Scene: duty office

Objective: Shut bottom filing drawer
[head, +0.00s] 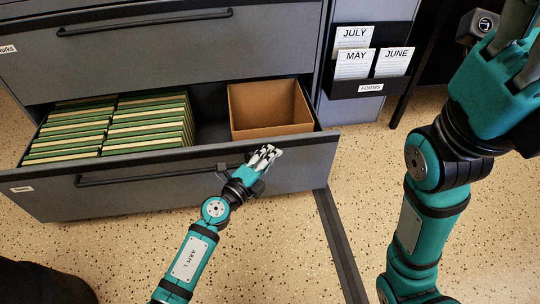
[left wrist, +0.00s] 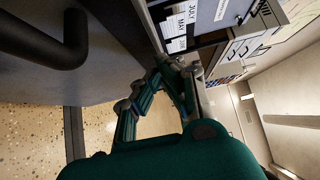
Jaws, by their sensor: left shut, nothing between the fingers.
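The bottom filing drawer (head: 290,180) of the grey cabinet is pulled out. It holds rows of green-and-cream folders (head: 110,125) and an open brown box (head: 270,108). A long dark handle (head: 140,174) runs along its front; a dark bar, probably this handle, shows large in the left wrist view (left wrist: 40,45). My left gripper (head: 265,155) is shut and empty at the drawer front, near the handle's right end. Its fingers also show in the left wrist view (left wrist: 168,85). I cannot tell whether they touch the drawer. My right gripper (head: 510,45) is raised at upper right, cut by the picture edge.
A drawer above (head: 170,50) is closed, with its own handle (head: 145,22). To the right, a dark holder (head: 370,88) carries JULY, MAY and JUNE cards. The speckled floor (head: 110,245) before the cabinet is mostly clear; a dark strip (head: 340,245) crosses it.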

